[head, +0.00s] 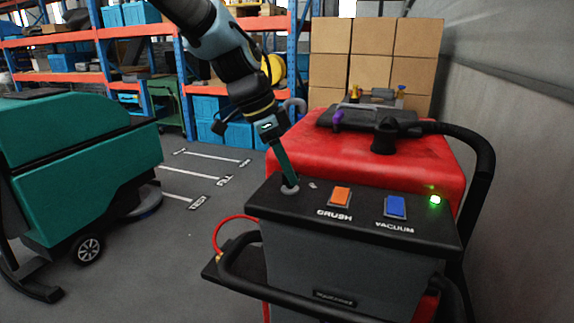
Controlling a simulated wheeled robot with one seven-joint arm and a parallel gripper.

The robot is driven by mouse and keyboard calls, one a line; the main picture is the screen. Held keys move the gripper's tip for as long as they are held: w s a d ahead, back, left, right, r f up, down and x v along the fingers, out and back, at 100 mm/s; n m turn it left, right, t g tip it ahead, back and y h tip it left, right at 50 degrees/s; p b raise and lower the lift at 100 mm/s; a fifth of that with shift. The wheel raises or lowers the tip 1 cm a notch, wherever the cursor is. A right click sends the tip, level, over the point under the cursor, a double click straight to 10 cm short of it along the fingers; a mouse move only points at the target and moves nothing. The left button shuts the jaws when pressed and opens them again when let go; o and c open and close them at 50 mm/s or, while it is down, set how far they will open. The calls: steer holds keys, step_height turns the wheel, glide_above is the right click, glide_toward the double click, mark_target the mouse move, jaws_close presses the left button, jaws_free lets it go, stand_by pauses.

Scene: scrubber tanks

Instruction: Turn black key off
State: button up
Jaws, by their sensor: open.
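The red and dark grey scrubber has a black control panel (365,215) on top. At the panel's left end is the key switch, a round grey collar (291,192) with a small dark part in it that looks like the black key. My gripper (289,181) reaches down from above with its teal fingers at this switch. The fingers cover most of the key, so its angle and any contact are hidden. I see the fingers nearly edge-on, with the jaws apart. A green light (435,199) glows at the panel's right end.
An orange brush switch (341,196) and a blue vacuum switch (395,207) sit right of the key. A black handlebar (290,285) runs along the front. A black hose (480,170) curves at right. A teal scrubber (75,165) stands left, with open floor between.

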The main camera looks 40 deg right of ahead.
jaws_close()
stand_by(0.3)
stand_by(0.3)
